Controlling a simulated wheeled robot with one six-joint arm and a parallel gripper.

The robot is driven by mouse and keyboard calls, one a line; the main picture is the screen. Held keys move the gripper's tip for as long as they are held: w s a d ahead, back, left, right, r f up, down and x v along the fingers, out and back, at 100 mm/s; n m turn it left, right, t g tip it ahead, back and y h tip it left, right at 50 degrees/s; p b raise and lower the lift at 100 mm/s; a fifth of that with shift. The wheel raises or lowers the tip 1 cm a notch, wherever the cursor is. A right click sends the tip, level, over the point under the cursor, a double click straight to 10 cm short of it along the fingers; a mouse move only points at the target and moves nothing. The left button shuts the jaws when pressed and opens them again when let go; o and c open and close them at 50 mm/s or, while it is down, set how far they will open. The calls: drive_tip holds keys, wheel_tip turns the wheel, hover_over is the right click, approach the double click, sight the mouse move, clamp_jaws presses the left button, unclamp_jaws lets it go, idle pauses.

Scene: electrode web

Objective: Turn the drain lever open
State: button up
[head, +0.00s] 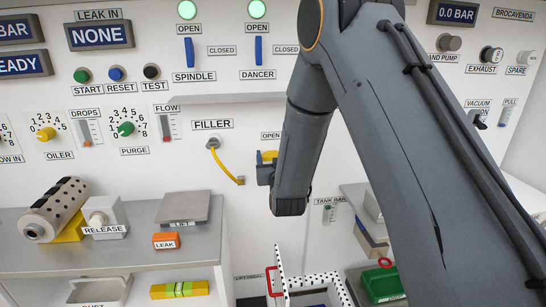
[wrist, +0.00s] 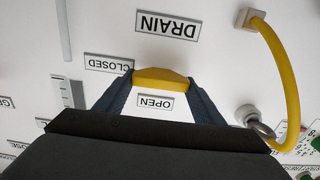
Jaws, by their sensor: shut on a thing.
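The yellow drain lever (head: 269,156) is on the white panel, just under an OPEN label (head: 270,135). My gripper (head: 264,172) is at the lever, and my arm hides much of this spot in the head view. In the wrist view, which is upside down, the yellow lever (wrist: 161,77) lies across between the two finger ends of my gripper (wrist: 160,82), which is shut on it. The OPEN label (wrist: 155,102) shows between the fingers. The CLOSED label (wrist: 108,64) is to the left, and the DRAIN label (wrist: 167,25) is above. The lever's pivot is not clear.
A yellow hose (head: 228,165) hangs from the filler port left of my gripper; it also shows at right in the wrist view (wrist: 291,80). A grey shelf (head: 150,258) with a perforated roller (head: 58,207) stands at lower left. A tank bar label (head: 330,201) is right of my gripper.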

drive_tip(key=shift+n, duration=0.3)
drive_tip(key=n, duration=0.3)
drive_tip(key=shift+a+n, duration=0.15)
drive_tip(key=shift+n, duration=0.25)
drive_tip(key=n, duration=0.4)
drive_tip(key=shift+a+f+n, duration=0.1)
drive_tip(key=shift+n, duration=0.2)
drive_tip(key=n, duration=0.4)
drive_tip(key=shift+a+f, duration=0.1)
drive_tip(key=n, duration=0.4)
drive_tip(key=shift+f+n, duration=0.15)
drive_tip(key=shift+n, duration=0.15)
drive_tip(key=o, duration=1.1)
drive_tip(key=shift+c, duration=0.2)
